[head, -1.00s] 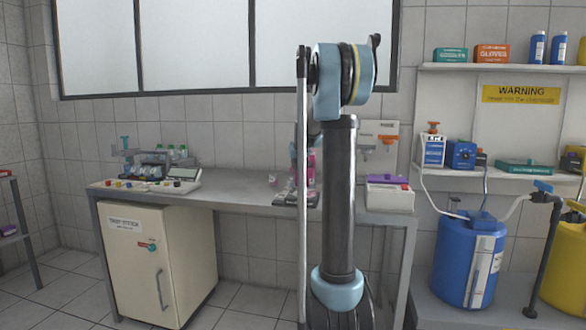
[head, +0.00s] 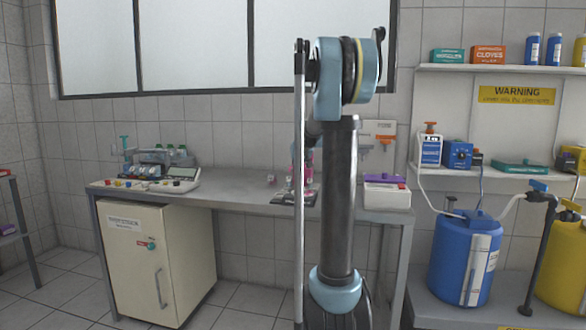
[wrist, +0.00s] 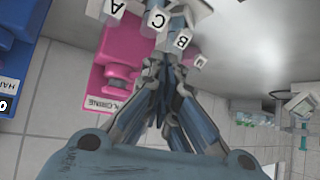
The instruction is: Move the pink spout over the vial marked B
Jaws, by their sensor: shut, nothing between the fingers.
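In the wrist view, white tags marked A (wrist: 115,7), C (wrist: 155,20) and B (wrist: 182,41) stand in a slanting row. A small pink-fronted piece (wrist: 199,62) sits just past the B tag; I cannot tell whether it is the spout. A large pink container (wrist: 124,50) with a partly hidden white label lies left of my gripper. My gripper (wrist: 168,60) is shut and empty, its fingertips close to the C and B tags; I cannot tell if they touch. The vials are not clear. In the head view, my arm hides my gripper and part of a pink item (head: 309,165).
A blue container (wrist: 20,32) is at the wrist view's left edge. In the head view, the bench (head: 235,185) is mostly clear in the middle. Bench instruments (head: 160,170) stand at its left, and a white box (head: 386,196) with a purple top at its right.

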